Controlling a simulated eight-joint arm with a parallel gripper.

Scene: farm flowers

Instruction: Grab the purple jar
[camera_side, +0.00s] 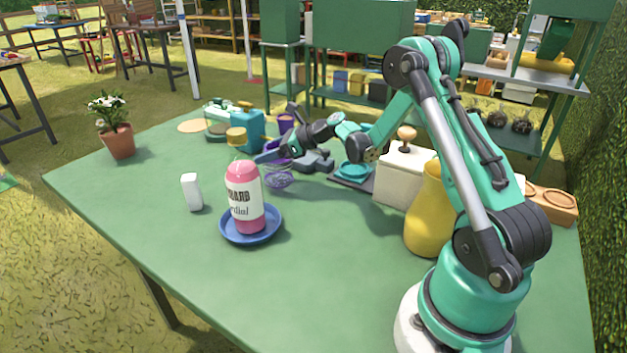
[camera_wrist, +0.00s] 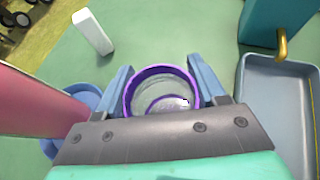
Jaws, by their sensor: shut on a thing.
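The purple jar (camera_wrist: 161,71) is clear with a purple rim, and I look down into its open mouth in the wrist view. My gripper (camera_wrist: 160,88) has a blue finger on each side of it, shut on the jar. In the side view, the see-through jar (camera_side: 279,180) with purple lines shows just below my gripper (camera_side: 271,155), towards the back of the green table. My fingers partly cover it there. I cannot tell whether its base touches the table.
A pink bottle (camera_side: 244,194) stands on a blue saucer (camera_side: 272,235) near the jar. A white block (camera_side: 192,192) is to its left. A teal dispenser (camera_side: 250,125) stands behind, and a grey-blue tray (camera_wrist: 275,68) lies right of my fingers. The table's left front is clear.

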